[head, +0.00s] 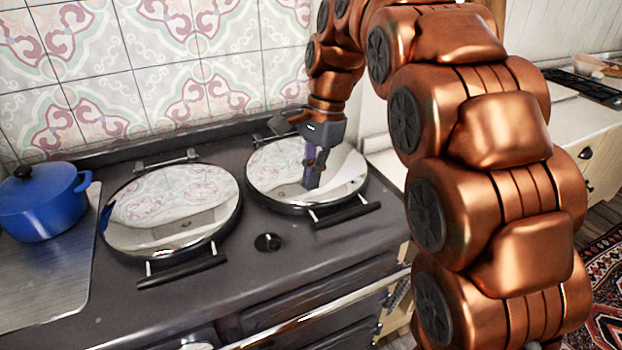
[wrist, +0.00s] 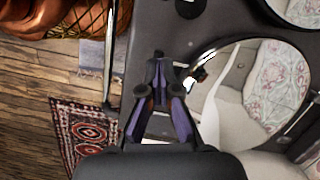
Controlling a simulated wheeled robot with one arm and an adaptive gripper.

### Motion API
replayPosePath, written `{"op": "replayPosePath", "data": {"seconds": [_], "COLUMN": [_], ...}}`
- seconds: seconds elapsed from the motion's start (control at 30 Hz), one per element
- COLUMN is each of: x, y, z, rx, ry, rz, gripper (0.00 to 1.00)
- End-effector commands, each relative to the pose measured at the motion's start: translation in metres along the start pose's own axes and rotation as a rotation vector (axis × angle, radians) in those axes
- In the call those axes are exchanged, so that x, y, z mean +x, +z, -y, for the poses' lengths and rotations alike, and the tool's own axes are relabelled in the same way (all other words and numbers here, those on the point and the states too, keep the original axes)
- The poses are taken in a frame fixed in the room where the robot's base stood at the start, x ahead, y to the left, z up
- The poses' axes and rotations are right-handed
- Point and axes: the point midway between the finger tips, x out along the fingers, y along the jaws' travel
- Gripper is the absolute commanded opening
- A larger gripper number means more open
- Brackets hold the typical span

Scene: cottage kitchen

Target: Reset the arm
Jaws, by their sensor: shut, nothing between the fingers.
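My gripper (head: 314,178) is shut and empty, pointing down over the right-hand round polished lid (head: 340,182) of the dark range cooker. My copper-coloured arm reaches in from the right side of the head view and hides part of the counter behind it. In the wrist view my gripper (wrist: 158,62) has its purple fingers together near the front edge of the cooker, beside the same lid (wrist: 240,110). The height of the fingertips above the lid is hard to tell.
A blue pot (head: 42,203) with a lid stands on the cooker's left plate. A second round lid (head: 170,210) lies left of my gripper. A rail (head: 310,310) runs along the cooker's front. A pale counter (head: 570,125) is at right. A patterned rug (wrist: 82,135) lies on the wooden floor.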

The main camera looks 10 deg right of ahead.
Motion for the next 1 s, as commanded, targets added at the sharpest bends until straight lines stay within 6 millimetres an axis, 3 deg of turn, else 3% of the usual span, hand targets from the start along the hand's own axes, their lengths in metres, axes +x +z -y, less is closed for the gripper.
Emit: {"op": "replayPosePath", "data": {"seconds": [0.23, 0.37, 0.67, 1.0], "x": [0.0, 0.001, 0.018, 0.055], "y": [0.001, 0.004, 0.017, 0.037], "z": [-0.002, -0.017, -0.09, -0.183], "rx": [-0.005, -0.047, -0.281, -0.599], "ry": [0.001, 0.006, 0.04, 0.107], "rz": [-0.001, -0.008, -0.042, -0.062], "gripper": [0.0, 0.0, 0.0, 0.0]}}
